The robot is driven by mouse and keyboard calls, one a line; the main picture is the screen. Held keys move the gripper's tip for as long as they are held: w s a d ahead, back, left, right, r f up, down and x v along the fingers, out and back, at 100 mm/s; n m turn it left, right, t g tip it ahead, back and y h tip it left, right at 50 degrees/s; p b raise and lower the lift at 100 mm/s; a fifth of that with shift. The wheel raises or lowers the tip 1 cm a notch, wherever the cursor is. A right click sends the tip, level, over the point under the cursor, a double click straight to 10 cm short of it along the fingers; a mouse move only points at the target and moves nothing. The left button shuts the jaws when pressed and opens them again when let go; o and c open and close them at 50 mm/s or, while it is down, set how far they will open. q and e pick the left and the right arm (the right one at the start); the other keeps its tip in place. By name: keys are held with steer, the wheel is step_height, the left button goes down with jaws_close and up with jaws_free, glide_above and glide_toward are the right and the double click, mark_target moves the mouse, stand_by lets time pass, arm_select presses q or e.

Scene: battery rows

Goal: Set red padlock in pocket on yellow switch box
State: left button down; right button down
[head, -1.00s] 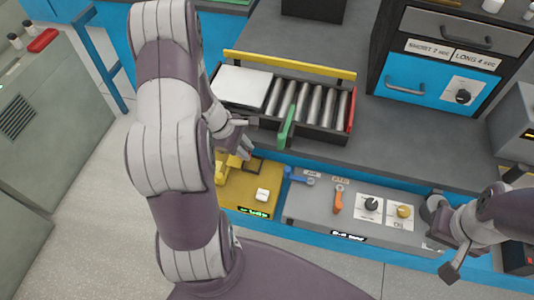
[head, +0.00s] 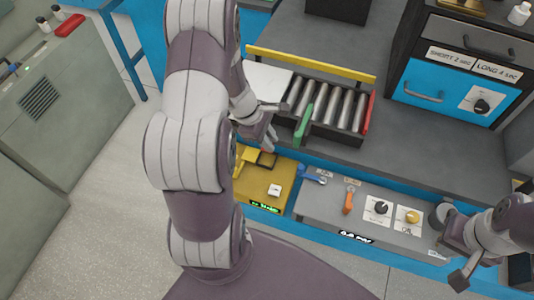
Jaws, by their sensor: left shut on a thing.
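The yellow switch box (head: 258,194) sits low on the bench front, with a white button, a green display and a dark square pocket (head: 267,159) at its back edge. My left gripper (head: 267,138) is above the back of that box and is shut on a small reddish thing, probably the red padlock (head: 268,150). My fingers and arm hide much of it. I cannot tell whether it touches the pocket. My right gripper (head: 449,246) is at the lower right with its fingers apart, empty.
A tray with several metal rollers (head: 340,108) and a green divider (head: 303,124) stands just behind the box. A grey panel (head: 330,208) with knobs and levers is to its right. The grey bench top (head: 420,145) is clear in the middle.

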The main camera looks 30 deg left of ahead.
arm_select(q)
step_height(320, 180, down, 6)
steer(key=shift+a+f+b, duration=0.1)
steer(key=shift+b, duration=0.25)
steer(key=shift+f, duration=0.2)
steer(key=c, duration=1)
jaws_free()
steer(key=shift+a+r, duration=0.15)
steer(key=shift+r, duration=0.45)
steer(key=p+v, duration=0.1)
steer(key=v, duration=1)
steer(key=s+d+r+m+y, duration=0.1)
steer(key=s+d+r+m, duration=0.1)
steer(key=d+m, duration=0.2)
steer(key=s+d+r+m+y, duration=0.1)
steer(key=d+m, duration=0.4)
steer(key=m, duration=0.5)
steer(key=s+d+r+m+y, duration=0.2)
steer(key=d+r+m, duration=0.1)
steer(key=d+m, duration=0.2)
steer(key=shift+s+d+r+m+g, duration=0.15)
steer(key=shift+s+r+m+g, duration=0.25)
steer(key=shift+m, duration=0.6)
